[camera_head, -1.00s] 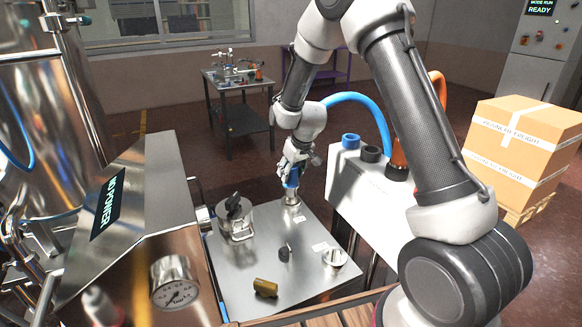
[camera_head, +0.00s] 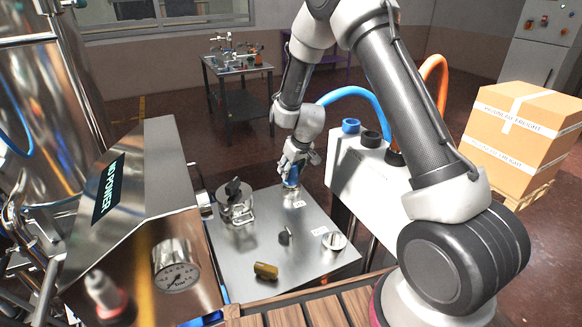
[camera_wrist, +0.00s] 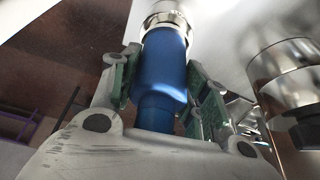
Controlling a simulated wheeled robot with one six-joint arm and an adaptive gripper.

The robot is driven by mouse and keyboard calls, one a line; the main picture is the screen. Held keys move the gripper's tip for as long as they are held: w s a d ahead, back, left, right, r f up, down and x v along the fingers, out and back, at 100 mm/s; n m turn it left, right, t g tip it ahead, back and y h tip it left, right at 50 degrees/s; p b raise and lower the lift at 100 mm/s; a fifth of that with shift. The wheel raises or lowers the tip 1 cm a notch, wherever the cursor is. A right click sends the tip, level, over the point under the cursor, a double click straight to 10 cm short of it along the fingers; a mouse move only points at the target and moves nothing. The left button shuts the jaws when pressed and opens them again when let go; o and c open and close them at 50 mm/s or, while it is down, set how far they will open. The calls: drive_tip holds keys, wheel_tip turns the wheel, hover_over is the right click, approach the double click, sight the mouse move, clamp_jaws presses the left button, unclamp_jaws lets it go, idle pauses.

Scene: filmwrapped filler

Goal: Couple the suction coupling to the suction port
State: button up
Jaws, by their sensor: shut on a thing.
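The suction coupling is a blue cylinder (camera_wrist: 165,70) with a blue hose (camera_head: 358,95) arching away to the right in the head view. My gripper (camera_wrist: 165,88) is shut on it, with a green-padded finger on each side. The suction port (camera_wrist: 165,14) is a shiny metal stub on the steel plate (camera_head: 225,265). In the head view, the coupling (camera_head: 291,180) is upright right over the port. In the wrist view, the coupling's end meets the metal collar in line. I cannot tell whether it is fully seated or locked.
A metal canister with a black knob (camera_head: 236,205) stands left of the port. A brass fitting (camera_head: 265,271), a dark knob (camera_head: 285,236) and a round metal part (camera_head: 334,241) are on the plate. A white box with colored sockets (camera_head: 365,165) stands to the right.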

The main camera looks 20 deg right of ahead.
drive_tip(key=shift+f, duration=0.3)
idle(0.9)
drive_tip(key=o, duration=1.4)
